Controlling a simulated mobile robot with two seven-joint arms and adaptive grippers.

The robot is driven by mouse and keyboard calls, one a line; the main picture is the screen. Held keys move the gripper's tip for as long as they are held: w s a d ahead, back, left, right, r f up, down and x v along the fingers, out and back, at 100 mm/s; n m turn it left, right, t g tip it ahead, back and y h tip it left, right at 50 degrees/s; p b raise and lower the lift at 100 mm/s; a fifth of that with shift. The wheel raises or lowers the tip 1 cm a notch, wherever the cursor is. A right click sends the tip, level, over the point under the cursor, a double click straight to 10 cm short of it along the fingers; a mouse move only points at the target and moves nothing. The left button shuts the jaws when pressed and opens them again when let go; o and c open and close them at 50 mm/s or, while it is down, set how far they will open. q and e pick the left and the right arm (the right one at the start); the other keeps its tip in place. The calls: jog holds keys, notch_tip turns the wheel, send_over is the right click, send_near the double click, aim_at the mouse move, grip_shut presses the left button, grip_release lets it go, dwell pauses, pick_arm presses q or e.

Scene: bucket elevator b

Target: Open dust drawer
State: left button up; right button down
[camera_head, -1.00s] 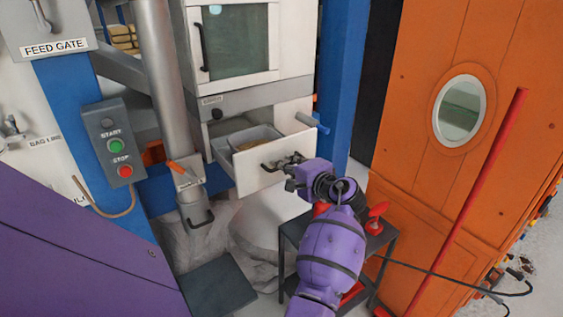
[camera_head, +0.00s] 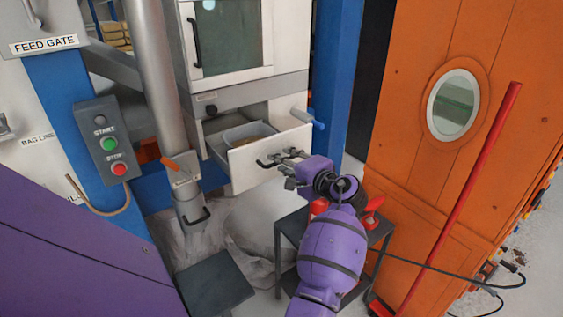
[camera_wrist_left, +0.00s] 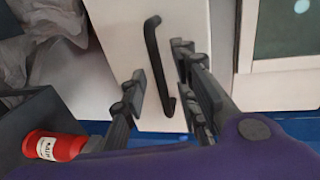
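The dust drawer (camera_head: 247,170) is a white-fronted drawer in the tall white machine. It stands pulled out, and a grey inner tray (camera_head: 243,134) with tan material shows inside. Its dark bar handle (camera_head: 268,161) is on the front face; it also shows in the left wrist view (camera_wrist_left: 153,50). My left gripper (camera_head: 289,167) is at the right of the handle, in front of the drawer face. In the left wrist view its fingers (camera_wrist_left: 163,92) are spread apart, with the handle's lower part between them in the picture. Contact cannot be told. My right gripper is not in view.
A dark small table (camera_head: 290,228) with red items, including a red can (camera_wrist_left: 58,146), stands below the drawer. An orange wall (camera_head: 420,190) with a round window is to the right. A pipe with an orange lever (camera_head: 172,164) and a start/stop box (camera_head: 108,137) are left.

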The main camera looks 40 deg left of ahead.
pick_arm(q)
jog(key=v, duration=1)
jog(key=shift+d, duration=0.2)
jog(key=shift+s, duration=0.15)
